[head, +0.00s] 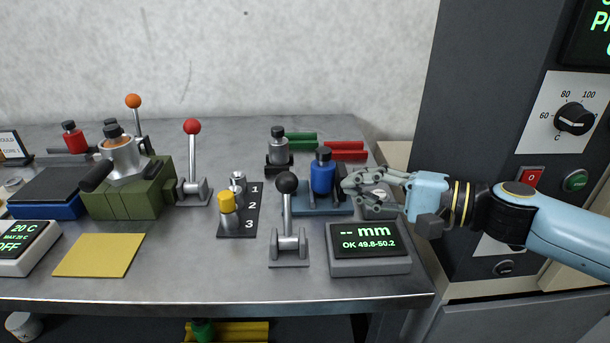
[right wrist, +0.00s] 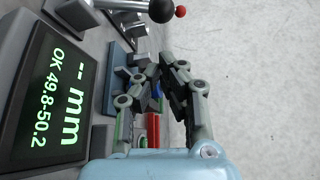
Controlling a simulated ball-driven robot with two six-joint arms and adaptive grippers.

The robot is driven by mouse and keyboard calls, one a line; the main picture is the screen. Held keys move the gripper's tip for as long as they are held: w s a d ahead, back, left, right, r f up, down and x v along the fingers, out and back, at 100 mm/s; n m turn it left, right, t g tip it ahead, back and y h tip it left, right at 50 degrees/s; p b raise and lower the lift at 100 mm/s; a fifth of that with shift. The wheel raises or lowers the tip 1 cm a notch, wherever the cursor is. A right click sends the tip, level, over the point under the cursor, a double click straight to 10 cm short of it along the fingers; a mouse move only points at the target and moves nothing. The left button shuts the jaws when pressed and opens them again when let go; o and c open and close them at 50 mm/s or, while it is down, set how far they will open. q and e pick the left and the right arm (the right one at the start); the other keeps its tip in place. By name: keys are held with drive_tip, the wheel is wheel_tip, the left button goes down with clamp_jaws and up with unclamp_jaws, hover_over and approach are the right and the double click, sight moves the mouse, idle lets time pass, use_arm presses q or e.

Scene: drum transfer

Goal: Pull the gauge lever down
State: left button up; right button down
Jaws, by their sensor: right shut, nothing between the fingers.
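A lever with a black ball knob (head: 287,184) stands upright on a small metal bracket, left of the gauge display (head: 369,246), which reads "-- mm" and "OK 49.8-50.2". In the right wrist view the black knob (right wrist: 161,10) is at the top edge and the display (right wrist: 45,95) is at the left. My right gripper (head: 347,186) is shut and empty, behind the display and to the right of the lever, apart from the knob. Its fingertips (right wrist: 164,66) also show in the right wrist view. My left gripper is not in view.
A red-knobbed lever (head: 192,127) and a green block (head: 125,200) stand at left. A yellow-capped part (head: 227,201) stands in a numbered rack. Free bench lies in front.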

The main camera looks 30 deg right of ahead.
sight(287, 208)
drive_tip(key=p+x, duration=0.3)
drive_tip(key=x, duration=0.6)
drive_tip(key=shift+w+a, duration=0.2)
drive_tip(key=shift+w, duration=0.15)
